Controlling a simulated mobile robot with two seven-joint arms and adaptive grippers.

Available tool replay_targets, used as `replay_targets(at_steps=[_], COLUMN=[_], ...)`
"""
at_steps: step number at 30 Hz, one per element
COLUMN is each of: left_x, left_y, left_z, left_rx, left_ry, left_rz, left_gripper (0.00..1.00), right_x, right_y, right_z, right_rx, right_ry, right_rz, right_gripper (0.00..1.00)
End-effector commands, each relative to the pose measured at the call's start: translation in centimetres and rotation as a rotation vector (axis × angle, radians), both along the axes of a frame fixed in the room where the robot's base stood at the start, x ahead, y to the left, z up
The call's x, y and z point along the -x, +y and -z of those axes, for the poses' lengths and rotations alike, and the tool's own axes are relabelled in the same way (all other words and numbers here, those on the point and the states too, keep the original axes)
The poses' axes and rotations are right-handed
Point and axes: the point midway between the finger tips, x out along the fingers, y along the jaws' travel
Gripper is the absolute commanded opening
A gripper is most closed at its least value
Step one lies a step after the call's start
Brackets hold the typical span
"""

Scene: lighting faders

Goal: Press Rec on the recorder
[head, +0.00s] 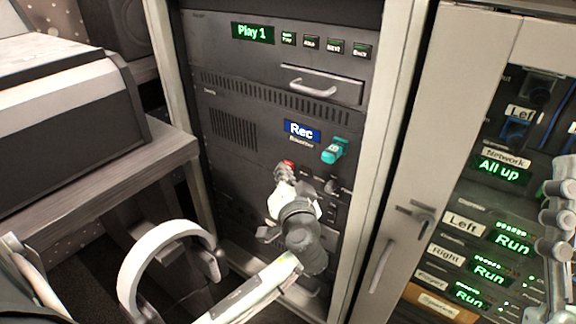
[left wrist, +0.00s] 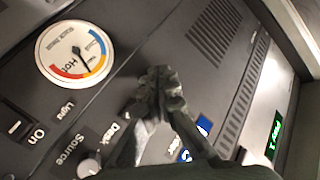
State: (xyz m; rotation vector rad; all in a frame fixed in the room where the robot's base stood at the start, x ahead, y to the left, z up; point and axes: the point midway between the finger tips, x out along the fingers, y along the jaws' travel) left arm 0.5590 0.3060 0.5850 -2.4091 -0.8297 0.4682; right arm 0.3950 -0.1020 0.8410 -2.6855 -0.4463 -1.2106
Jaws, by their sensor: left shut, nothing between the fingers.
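The recorder panel (head: 262,150) sits in the dark rack, with a blue display reading "Rec" (head: 301,131). A small red button (head: 289,164) shows below the display, right at the tips of my left gripper (head: 284,172). My left gripper is shut and empty, pointing at the panel. I cannot tell whether it touches the button. In the left wrist view its shut fingers (left wrist: 160,80) hide part of the panel, and pieces of a blue display (left wrist: 203,125) show behind them. My right gripper (head: 562,190) is at the right edge, its jaws unclear.
A teal item (head: 334,150) sits right of the display. A drawer handle (head: 308,88) juts out above. A round dial reading "Hot" (left wrist: 74,53) is in the wrist view. An open cabinet door (head: 430,150) stands to the right, and a wooden desk (head: 100,175) to the left.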

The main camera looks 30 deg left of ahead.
Motion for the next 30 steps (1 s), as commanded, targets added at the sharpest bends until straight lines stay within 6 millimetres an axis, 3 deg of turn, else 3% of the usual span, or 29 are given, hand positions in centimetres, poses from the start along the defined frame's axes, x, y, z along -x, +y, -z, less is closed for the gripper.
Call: replay_targets(at_steps=[7, 18, 30], left_x=[1.2, 1.5, 5.3], left_y=[0.1, 0.1, 0.4], left_z=[0.0, 0.0, 0.1], left_rx=[0.000, 0.001, 0.002], left_ry=[0.000, 0.001, 0.002], left_rz=[0.000, 0.000, 0.000], left_gripper=[0.00, 0.00, 0.00], right_x=[0.0, 0.0, 0.0], right_y=[0.0, 0.0, 0.0], right_z=[-0.2, -0.2, -0.3], right_rx=[0.000, 0.000, 0.000], right_ry=[0.000, 0.000, 0.000], right_rz=[0.000, 0.000, 0.000], right_gripper=[0.47, 0.47, 0.47])
